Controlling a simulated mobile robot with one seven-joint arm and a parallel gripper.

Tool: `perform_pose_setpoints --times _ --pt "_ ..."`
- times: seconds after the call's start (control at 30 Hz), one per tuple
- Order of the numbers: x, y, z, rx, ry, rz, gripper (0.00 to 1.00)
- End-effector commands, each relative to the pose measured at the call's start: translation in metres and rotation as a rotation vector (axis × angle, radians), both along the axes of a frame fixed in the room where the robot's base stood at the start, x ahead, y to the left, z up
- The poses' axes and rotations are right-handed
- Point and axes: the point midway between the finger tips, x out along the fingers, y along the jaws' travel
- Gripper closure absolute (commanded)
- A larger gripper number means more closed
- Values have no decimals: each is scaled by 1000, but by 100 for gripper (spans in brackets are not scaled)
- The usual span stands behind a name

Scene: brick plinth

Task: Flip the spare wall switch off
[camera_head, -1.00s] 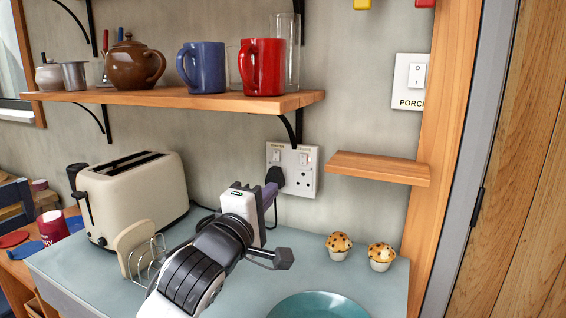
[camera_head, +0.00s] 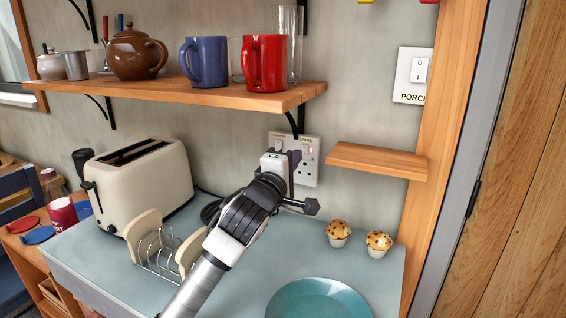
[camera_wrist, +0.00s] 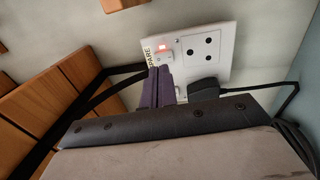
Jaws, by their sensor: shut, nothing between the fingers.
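The white double socket plate (camera_head: 309,176) is on the wall below the shelf, and it also shows in the wrist view (camera_wrist: 222,68). Its spare switch (camera_wrist: 165,55), beside the "SPARE" lettering, shows a lit red mark. In the head view the red mark (camera_head: 311,152) shows at the plate's upper right. My gripper (camera_head: 293,154) is shut and empty, its purple fingers in front of the plate. In the wrist view the fingertips (camera_wrist: 159,69) are right by the spare switch; I cannot tell whether they touch it. The other switch is partly hidden by the fingers.
A black plug (camera_wrist: 202,91) sits in the other socket. A small wooden ledge (camera_head: 375,160) is right of the plate, and the mug shelf (camera_head: 215,101) is above. The toaster (camera_head: 140,185), toast rack (camera_head: 160,250), muffins (camera_head: 378,243) and teal plate (camera_head: 318,300) stand on the counter. A porch switch (camera_head: 415,74) is farther right.

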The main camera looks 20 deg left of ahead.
Motion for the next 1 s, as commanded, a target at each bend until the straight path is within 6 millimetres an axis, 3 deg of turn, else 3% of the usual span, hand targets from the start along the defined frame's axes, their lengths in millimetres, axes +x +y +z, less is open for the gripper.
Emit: perform_pose_setpoints --times 0.23,0.7,1.0 --pt "26 -1 5 2 0 1 100" --pt "29 -1 4 3 9 1 100" --pt "39 -1 9 9 176 2 100"
